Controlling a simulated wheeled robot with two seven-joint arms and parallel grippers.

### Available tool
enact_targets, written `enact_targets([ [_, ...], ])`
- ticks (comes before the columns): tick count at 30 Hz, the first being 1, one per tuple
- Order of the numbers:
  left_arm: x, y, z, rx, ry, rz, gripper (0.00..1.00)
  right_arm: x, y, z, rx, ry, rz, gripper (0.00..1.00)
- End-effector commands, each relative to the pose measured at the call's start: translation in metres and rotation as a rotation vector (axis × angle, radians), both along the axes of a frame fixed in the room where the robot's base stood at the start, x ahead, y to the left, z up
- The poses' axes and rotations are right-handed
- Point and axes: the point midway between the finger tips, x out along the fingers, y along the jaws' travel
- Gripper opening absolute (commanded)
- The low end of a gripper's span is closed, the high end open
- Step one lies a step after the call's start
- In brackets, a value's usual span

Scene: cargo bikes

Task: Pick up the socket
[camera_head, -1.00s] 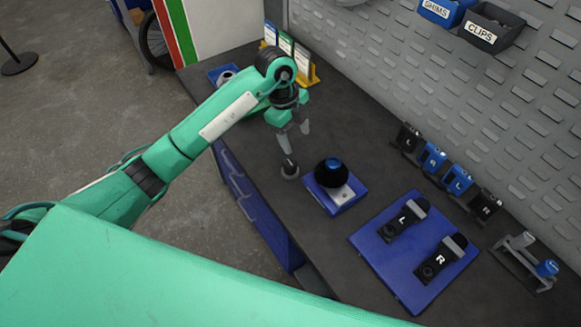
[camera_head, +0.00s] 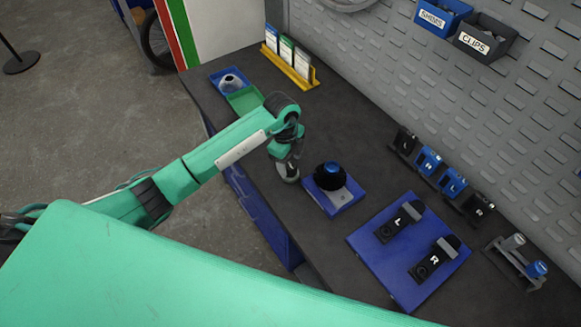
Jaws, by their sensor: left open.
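A small grey, round-based piece that looks like the socket (camera_head: 289,179) stands on the dark bench, left of a black dome with a blue top. My left gripper (camera_head: 288,164) is open, pointing down right at this piece, its fingers around or just in front of its upper part. I cannot tell whether they touch it. The gripper hides the top of the piece. My right gripper is out of view.
The black dome (camera_head: 329,174) sits on a blue block (camera_head: 345,198) close to the right. A blue board (camera_head: 381,259) carries black L and R parts. Blue and green trays (camera_head: 244,100) and a yellow card rack (camera_head: 291,70) stand behind. A pegboard wall (camera_head: 430,90) bounds the right.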

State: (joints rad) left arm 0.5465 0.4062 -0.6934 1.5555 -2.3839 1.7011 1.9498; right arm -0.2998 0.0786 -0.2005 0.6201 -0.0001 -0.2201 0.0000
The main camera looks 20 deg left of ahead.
Motion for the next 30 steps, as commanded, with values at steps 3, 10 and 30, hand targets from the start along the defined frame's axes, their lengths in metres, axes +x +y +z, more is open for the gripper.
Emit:
enact_targets([
  [3, -0.001, -0.001, -0.014, -0.002, 0.004, 0.001, 0.59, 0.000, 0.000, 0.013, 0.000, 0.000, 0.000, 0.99],
  [10, -0.001, -0.003, -0.030, -0.001, 0.000, -0.002, 0.59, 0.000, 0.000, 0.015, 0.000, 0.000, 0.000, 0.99],
  [30, -0.001, -0.002, -0.029, -0.001, -0.001, -0.001, 0.09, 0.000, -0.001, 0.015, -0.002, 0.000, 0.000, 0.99],
])
